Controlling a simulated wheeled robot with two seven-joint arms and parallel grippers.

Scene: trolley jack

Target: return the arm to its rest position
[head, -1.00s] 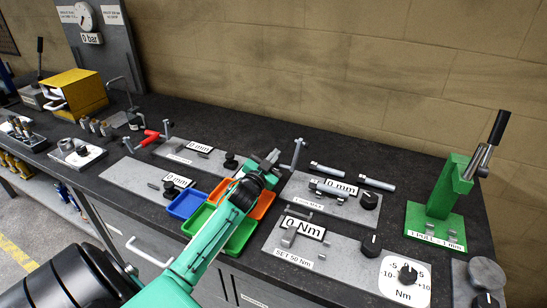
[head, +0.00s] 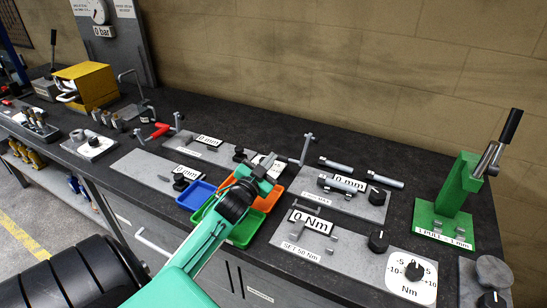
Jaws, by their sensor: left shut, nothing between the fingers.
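My left arm (head: 205,245), green with a black wrist, comes in from the lower left and reaches over the workbench. My left gripper (head: 268,165) is at its end, shut and empty. It is above the small coloured trays, near the back edge of the orange tray (head: 270,196). The arm hides parts of the green tray (head: 245,232) and of the plates behind. My right gripper is not in view.
A blue tray (head: 196,194) lies left of the wrist. A torque plate (head: 340,262) marked "0 Nm" lies to the right. A green press (head: 452,205) with a raised lever stands at the far right. The dark bench top (head: 265,125) is clear along the wall.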

